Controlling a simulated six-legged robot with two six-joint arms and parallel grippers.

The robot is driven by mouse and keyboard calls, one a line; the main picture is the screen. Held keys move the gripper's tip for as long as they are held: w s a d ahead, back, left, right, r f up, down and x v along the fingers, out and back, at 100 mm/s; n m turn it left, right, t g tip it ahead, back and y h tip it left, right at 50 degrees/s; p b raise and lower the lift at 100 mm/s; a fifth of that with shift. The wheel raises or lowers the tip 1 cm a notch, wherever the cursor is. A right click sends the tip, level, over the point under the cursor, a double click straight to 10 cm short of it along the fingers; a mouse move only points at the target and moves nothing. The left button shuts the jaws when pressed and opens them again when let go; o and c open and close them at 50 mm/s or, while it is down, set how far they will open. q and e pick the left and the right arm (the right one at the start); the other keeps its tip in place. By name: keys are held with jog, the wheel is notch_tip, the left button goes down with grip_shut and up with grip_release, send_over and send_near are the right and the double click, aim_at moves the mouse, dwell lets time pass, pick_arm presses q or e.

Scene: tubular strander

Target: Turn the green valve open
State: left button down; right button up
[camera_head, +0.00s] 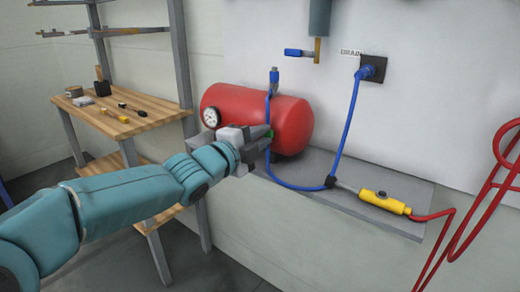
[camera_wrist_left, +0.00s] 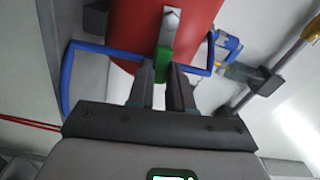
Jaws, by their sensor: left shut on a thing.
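The green valve (camera_wrist_left: 163,61) shows in the left wrist view as a green handle below a metal stem on the red tank. In the head view only a small green part (camera_head: 270,134) shows at the gripper's tip. The red tank (camera_head: 285,112) lies on a grey shelf against the wall. My left gripper (camera_head: 262,138) is in front of the tank, and its fingers (camera_wrist_left: 160,85) are shut on the green valve handle. The fingers hide part of the handle. My right gripper is in neither view.
A blue hose (camera_head: 348,120) runs from a wall socket down to the grey shelf (camera_head: 330,199). A yellow inline unit (camera_head: 384,201) with a red hose (camera_head: 450,220) lies at the right. A wooden workbench (camera_head: 120,115) with small tools stands at the left. A pressure gauge (camera_head: 211,117) sits on the tank.

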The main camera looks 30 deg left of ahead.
pick_arm(q)
jog(key=shift+f+m+b, duration=0.4)
jog(key=shift+m+b, duration=0.5)
jog(key=c, duration=1)
grip_release()
jog(key=s+p, duration=0.1)
jog(key=s, duration=0.4)
jog(key=s+a+p, duration=0.1)
jog(key=s, duration=0.5)
jog(key=s+p, duration=0.1)
jog(key=s, duration=0.4)
jog(key=shift+s+a+p, duration=0.15)
jog(key=shift+p, duration=0.15)
